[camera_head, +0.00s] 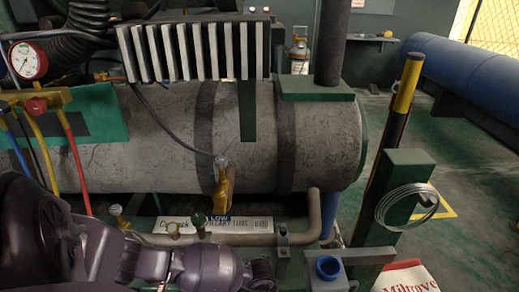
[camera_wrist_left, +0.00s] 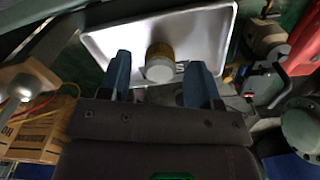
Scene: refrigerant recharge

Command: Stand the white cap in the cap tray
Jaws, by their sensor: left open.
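In the left wrist view, a pale metal tray (camera_wrist_left: 110,42) with a raised rim lies beyond my left gripper (camera_wrist_left: 163,90). A small round cap, white on its near face (camera_wrist_left: 160,73) with a brass-yellow side, shows against the tray near its lower edge. It appears between my two blue fingers, with a gap on each side. My left gripper is open and empty. I cannot tell whether the cap rests on the tray floor. The tray and white cap are not distinguishable in the head view, where my left arm covers the lower left. My right gripper is not in view.
In the head view, a grey tank (camera_head: 320,135) spans the middle, with a brass valve (camera_head: 222,188) in front. A green post (camera_head: 405,190) carries a coil of tube (camera_head: 385,215). A blue-topped fitting (camera_head: 328,267) stands below. A cardboard box (camera_wrist_left: 35,130) shows left in the wrist view.

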